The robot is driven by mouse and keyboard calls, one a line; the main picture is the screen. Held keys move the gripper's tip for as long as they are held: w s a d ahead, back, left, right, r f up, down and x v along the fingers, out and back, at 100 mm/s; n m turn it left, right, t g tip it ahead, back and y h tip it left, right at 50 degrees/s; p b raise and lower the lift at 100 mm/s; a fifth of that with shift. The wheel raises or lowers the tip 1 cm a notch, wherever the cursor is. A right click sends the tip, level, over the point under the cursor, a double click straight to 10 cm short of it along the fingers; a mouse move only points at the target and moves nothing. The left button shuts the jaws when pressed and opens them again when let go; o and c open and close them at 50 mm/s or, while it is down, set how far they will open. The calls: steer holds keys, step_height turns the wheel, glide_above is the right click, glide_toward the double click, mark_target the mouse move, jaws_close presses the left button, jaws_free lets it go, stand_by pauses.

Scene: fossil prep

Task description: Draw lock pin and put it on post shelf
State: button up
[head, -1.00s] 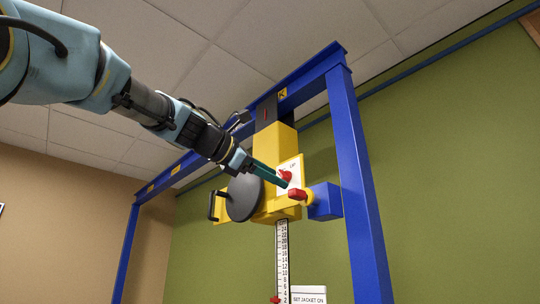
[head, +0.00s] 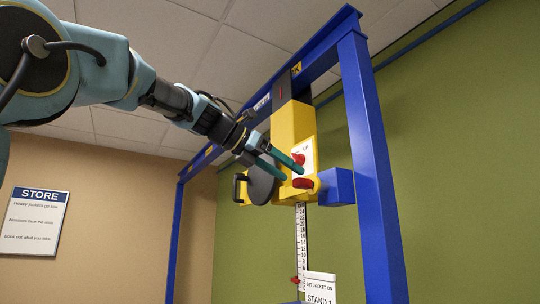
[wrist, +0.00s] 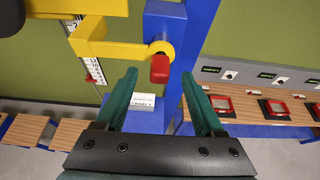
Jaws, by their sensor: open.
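The lock pin shows as a red grip (head: 303,183) at the yellow lug beside the blue block (head: 337,187) on the right post. In the wrist view the red grip (wrist: 160,68) hangs in front of the lug, roughly midway between my two teal fingers. My gripper (head: 293,176) is open and empty, with its fingertips close to the pin; it also shows in the wrist view (wrist: 160,80). I cannot tell whether a finger touches the grip. The pin's shaft is hidden. I cannot tell whether the blue block is the post shelf.
A blue frame post (head: 372,170) stands just right of the block. A second red knob (head: 298,159) on a white plate sits above the pin. A dark disc (head: 262,183) is close left of my fingers. A scale strip (head: 301,235) hangs below.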

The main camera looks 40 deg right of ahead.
mark_target(298, 178)
steer(key=shift+p+x, duration=0.5)
steer(key=shift+x, duration=1.65)
jaws_close()
stand_by(0.6)
